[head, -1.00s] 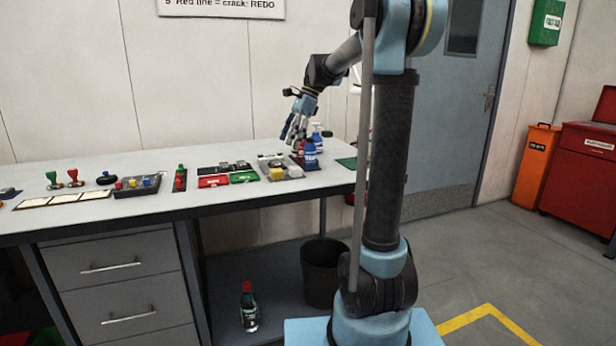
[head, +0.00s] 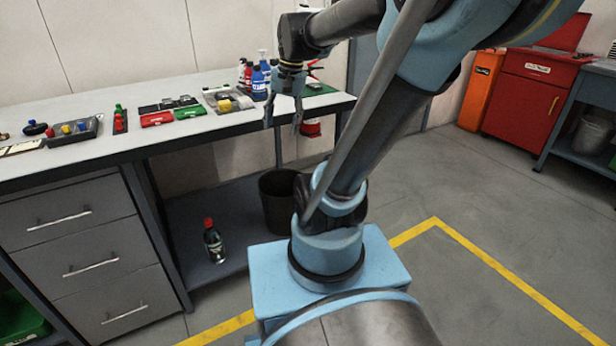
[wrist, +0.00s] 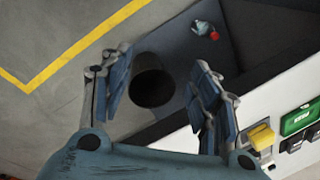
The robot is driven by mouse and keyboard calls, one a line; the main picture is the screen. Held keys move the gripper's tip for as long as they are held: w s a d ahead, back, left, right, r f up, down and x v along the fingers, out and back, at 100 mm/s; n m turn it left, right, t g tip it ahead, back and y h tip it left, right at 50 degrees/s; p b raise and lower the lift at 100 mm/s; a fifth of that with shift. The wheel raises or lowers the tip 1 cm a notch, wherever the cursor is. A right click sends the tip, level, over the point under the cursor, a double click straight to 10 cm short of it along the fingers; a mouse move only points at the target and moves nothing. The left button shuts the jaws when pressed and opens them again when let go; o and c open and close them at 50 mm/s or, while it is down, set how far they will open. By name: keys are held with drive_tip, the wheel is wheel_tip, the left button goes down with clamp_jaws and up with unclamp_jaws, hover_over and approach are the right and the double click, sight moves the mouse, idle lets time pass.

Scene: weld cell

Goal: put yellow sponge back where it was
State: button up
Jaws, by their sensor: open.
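The yellow sponge (head: 225,104) appears as a small yellow block in a shallow grey tray (head: 212,94) near the right end of the workbench. It also shows at the lower right of the wrist view (wrist: 261,136). My gripper (head: 284,118) hangs with its fingers pointing down beside the bench's front edge, to the right of the sponge and apart from it. In the wrist view its two fingers (wrist: 160,70) are spread with nothing between them. The dark bin and floor show below.
The workbench (head: 170,86) holds red and green cases, blue bottles (head: 258,84) and a spray bottle behind the tray. Floor to the right is free.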

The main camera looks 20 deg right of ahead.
drive_tip(key=s+d+f+n+h, duration=0.1)
drive_tip(key=s+d+f+n, duration=0.1)
drive_tip(key=s+f, duration=0.3)
drive_tip(key=s+d+f+n+t+h, duration=0.1)
drive_tip(key=s+d+f+n, duration=0.2)
drive_tip(key=s+f, duration=0.2)
wheel_tip(320, 180, down, 3)
drive_tip(key=shift+s+r+n, duration=0.1)
drive_tip(key=shift+s+n, duration=0.3)
